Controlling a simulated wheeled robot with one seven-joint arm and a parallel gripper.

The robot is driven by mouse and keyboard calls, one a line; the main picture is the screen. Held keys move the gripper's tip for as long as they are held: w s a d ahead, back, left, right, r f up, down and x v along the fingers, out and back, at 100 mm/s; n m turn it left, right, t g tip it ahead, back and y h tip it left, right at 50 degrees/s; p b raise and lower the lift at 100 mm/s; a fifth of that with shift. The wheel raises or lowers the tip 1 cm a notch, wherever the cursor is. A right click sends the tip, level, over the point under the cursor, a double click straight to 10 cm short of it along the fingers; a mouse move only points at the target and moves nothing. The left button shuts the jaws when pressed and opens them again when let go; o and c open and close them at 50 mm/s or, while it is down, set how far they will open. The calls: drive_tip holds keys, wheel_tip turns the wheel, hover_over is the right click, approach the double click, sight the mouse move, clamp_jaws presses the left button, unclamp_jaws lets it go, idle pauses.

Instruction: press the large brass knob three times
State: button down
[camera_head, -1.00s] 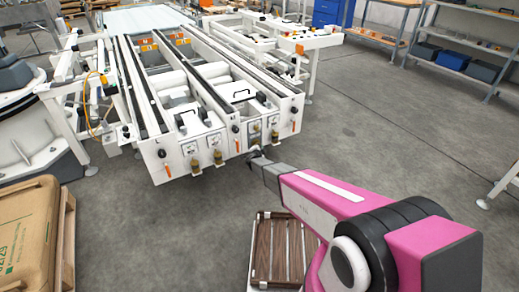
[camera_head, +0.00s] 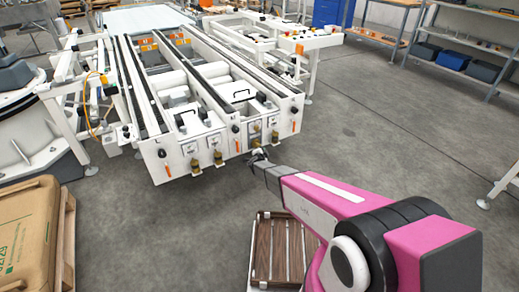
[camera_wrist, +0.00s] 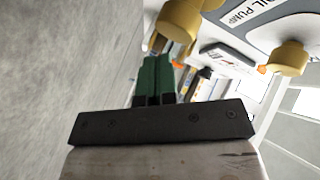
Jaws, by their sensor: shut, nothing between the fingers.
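Brass knobs stick out of the white front panel of the machine. In the head view, one brass knob (camera_head: 218,158) and another brass knob (camera_head: 195,166) hang low on the left part of the panel. My gripper (camera_head: 257,154) is at the panel's right part, low down. In the wrist view, my gripper's green fingers (camera_wrist: 156,68) are shut and empty. A brass knob (camera_wrist: 181,19) is just beyond their tips and looks largest; I cannot tell whether they touch. A second brass knob (camera_wrist: 288,58) is at the right, beside a pump label (camera_wrist: 247,12).
Orange-handled levers (camera_head: 294,126) are on the machine's front panel. A slatted wooden crate (camera_head: 283,245) lies on the floor below my arm. A cardboard box (camera_head: 25,235) stands at the left. The grey floor at the right is mostly clear.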

drive_tip(key=shift+s, duration=0.1)
drive_tip(key=shift+s+d, duration=0.7)
drive_tip(key=shift+s, duration=0.3)
drive_tip(key=shift+s+d, duration=0.7)
drive_tip(key=shift+s, duration=0.3)
drive_tip(key=shift+s, duration=0.1)
idle(3.0)
drive_tip(key=shift+s+d, duration=0.55)
drive_tip(key=shift+s, duration=0.2)
drive_tip(key=shift+s+d, duration=0.5)
drive_tip(key=shift+s, duration=0.2)
drive_tip(key=shift+w+a, duration=0.1)
drive_tip(key=shift+w, duration=0.05)
drive_tip(key=w+a, duration=0.4)
drive_tip(key=w, duration=0.3)
drive_tip(key=shift+a, duration=0.35)
